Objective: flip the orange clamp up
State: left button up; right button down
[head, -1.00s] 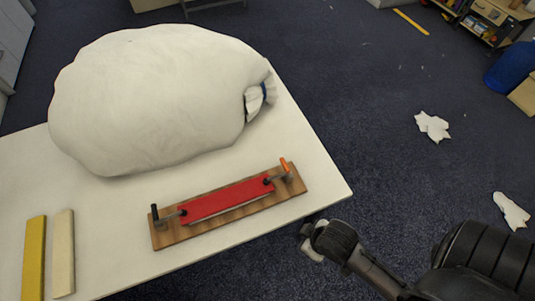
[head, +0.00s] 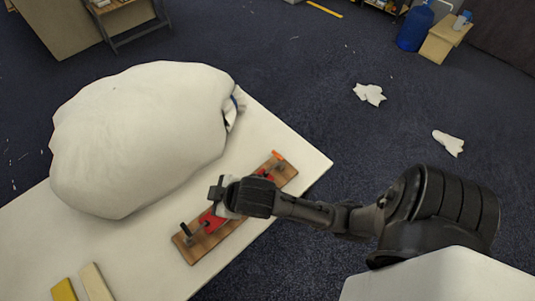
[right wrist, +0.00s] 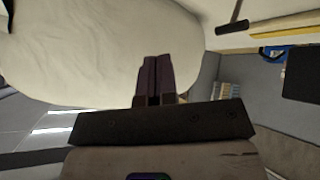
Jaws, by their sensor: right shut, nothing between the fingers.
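The orange clamp (head: 279,155) sits at the far right end of a wooden board (head: 200,246) with a red strip (head: 212,220) on it. A black-handled clamp (head: 187,230) stands at the board's near left end. My right gripper (head: 216,188) reaches over the board's middle, left of the orange clamp and apart from it, and hides part of the strip. In the right wrist view its fingers (right wrist: 154,76) are shut and empty, with a dark clamp handle (right wrist: 232,27) beyond them at upper right. The orange clamp is not seen there. My left gripper is not in view.
A large white sack (head: 135,135) fills the table behind the board, close to my right gripper. A yellow bar (head: 63,290) and a cream bar (head: 97,283) lie at the near left. The table's edge (head: 300,200) runs just right of the board.

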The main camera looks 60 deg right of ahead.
jog(key=w+a+r+n+h+p, duration=0.1)
jog(key=w+a+r+n+p, duration=0.1)
jog(key=w+r+n+p, duration=0.85)
jog(key=w+d+f+n+g+h+b, duration=0.1)
jog(key=d+f+n+g+h+b, duration=0.15)
jog(key=d+f+g, duration=0.5)
jog(key=s+d+f+n+g, duration=0.1)
jog(key=s+d+n+g, duration=0.2)
jog(key=n, duration=0.5)
jog(key=s+d+f+n+g+h, duration=0.1)
jog(key=s+d+n+g, duration=0.3)
jog(key=n, duration=0.4)
jog(key=shift+s+d+f+g, duration=0.15)
jog(key=shift+s+f+g, duration=0.35)
jog(key=shift+s, duration=0.75)
jog(key=shift+r, duration=0.15)
jog(key=shift+s+b, duration=0.1)
jog(key=shift+b, duration=0.2)
